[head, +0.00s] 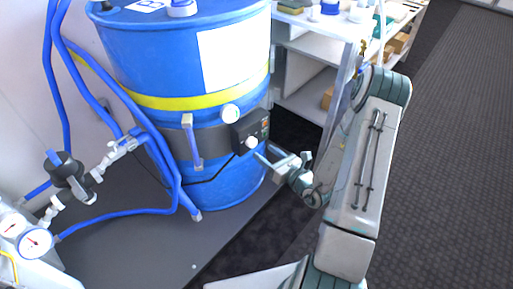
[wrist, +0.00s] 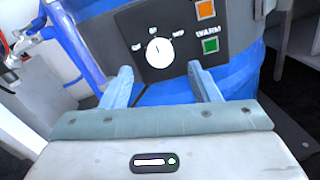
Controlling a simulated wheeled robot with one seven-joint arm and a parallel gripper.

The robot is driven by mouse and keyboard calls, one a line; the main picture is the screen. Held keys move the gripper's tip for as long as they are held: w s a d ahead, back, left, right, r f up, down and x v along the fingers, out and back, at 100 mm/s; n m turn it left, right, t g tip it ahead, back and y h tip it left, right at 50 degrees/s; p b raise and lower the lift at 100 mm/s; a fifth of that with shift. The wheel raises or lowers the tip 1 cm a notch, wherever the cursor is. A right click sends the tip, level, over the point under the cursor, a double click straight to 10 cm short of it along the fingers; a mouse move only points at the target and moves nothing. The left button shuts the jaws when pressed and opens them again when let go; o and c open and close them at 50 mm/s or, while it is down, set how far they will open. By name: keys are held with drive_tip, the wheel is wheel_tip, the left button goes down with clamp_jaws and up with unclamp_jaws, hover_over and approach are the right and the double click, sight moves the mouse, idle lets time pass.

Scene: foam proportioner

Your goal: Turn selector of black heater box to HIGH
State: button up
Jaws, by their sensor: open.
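The black heater box (head: 251,131) is strapped to the side of a blue drum (head: 185,60) by a dark band. In the wrist view the box (wrist: 188,68) shows a round white selector knob (wrist: 160,52) with a small dark mark near its top and small white labels around it, too blurred to read. An orange square (wrist: 206,9) and a green square (wrist: 210,45) sit right of the knob, with "WARM" between them. My gripper (head: 266,157) is open and empty, close to the box. In the wrist view its fingers (wrist: 162,82) are spread below the knob, apart from it.
Blue hoses (head: 125,140) run left of the drum to a valve and gauges (head: 36,241). A white dial (head: 230,115) and a blue-and-white clasp (head: 192,140) are on the drum's side. A shelf unit (head: 305,70) stands behind my arm. Floor at right is clear.

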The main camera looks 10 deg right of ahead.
sight(254, 144)
drive_tip(key=shift+b+x, duration=0.4)
drive_tip(key=shift+x, duration=2.4)
drive_tip(key=shift+s, duration=0.1)
drive_tip(key=c, duration=1)
